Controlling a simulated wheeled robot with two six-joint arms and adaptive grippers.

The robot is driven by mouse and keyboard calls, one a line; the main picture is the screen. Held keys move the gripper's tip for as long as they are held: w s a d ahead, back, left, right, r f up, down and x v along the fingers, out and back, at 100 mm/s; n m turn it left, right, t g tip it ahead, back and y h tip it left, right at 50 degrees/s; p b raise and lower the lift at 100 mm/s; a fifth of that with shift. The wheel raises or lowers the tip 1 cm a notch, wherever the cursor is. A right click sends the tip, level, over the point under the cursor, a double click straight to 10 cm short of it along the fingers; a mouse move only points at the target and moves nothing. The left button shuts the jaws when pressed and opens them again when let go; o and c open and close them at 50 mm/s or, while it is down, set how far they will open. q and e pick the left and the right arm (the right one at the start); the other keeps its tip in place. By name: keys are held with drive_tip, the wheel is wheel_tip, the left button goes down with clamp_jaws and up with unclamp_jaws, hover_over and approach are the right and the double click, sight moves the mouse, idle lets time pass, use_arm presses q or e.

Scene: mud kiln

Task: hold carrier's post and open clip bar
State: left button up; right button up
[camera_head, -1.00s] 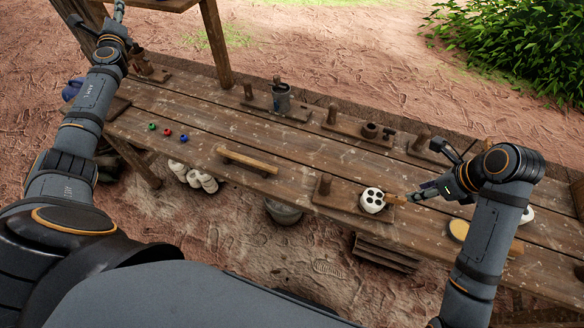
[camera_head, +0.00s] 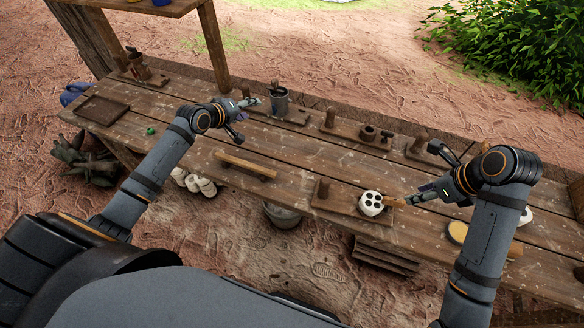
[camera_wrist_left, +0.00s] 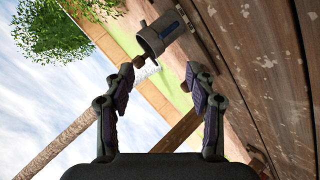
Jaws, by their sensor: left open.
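A wooden board (camera_head: 340,204) at the front of the bench bears an upright post (camera_head: 323,188) and a white piece with round holes (camera_head: 370,203). A tan wooden bar (camera_head: 392,202) lies at the white piece's right side. My right gripper (camera_head: 410,199) is at that bar; its jaw gap is too small to judge. My left gripper (camera_head: 250,103) is open beside a grey metal cup (camera_head: 279,102) on a rear board (camera_head: 296,117). In the left wrist view the open fingers (camera_wrist_left: 159,72) have the cup (camera_wrist_left: 160,35) beyond them. I cannot tell which board is the carrier.
More boards with posts (camera_head: 330,117) line the bench's back edge. A wooden bar on low supports (camera_head: 245,164) lies mid-bench. A green bead (camera_head: 150,131) lies to the left. A round tan-topped thing (camera_head: 458,231) stands near my right arm. A rack post (camera_head: 213,45) rises behind.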

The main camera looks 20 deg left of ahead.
sight(323, 189)
use_arm(q)
drive_tip(key=s+d+f+n+g+h, duration=0.1)
drive_tip(key=s+d+f+n, duration=0.1)
drive_tip(key=s+d, duration=0.1)
drive_tip(key=s+d+f+n+g+h, duration=0.1)
drive_tip(key=s+d+f+n+h, duration=0.1)
drive_tip(key=d, duration=0.3)
drive_tip(key=s+d+f+n+g+h, duration=0.1)
drive_tip(key=s+d+f+n+h, duration=0.1)
drive_tip(key=s+d+f+n, duration=0.2)
drive_tip(key=shift+s+d, duration=0.35)
drive_tip(key=shift+d, duration=0.15)
drive_tip(key=s+d+n+g+h, duration=0.1)
drive_tip(key=s+d+n+h, duration=0.1)
drive_tip(key=s+d+n, duration=0.1)
drive_tip(key=s+d+n+g+h, duration=0.1)
drive_tip(key=s+d+n+h, duration=0.1)
drive_tip(key=s+d+n, duration=0.1)
drive_tip(key=shift+s+d, duration=0.35)
drive_tip(key=shift+d, duration=0.2)
drive_tip(key=shift+s+d, duration=0.3)
drive_tip(key=shift+d, duration=0.25)
drive_tip(key=x, duration=1)
drive_tip(key=shift+w+d, duration=0.1)
drive_tip(key=shift+d, duration=0.15)
drive_tip(key=shift+c, duration=0.3)
clamp_jaws()
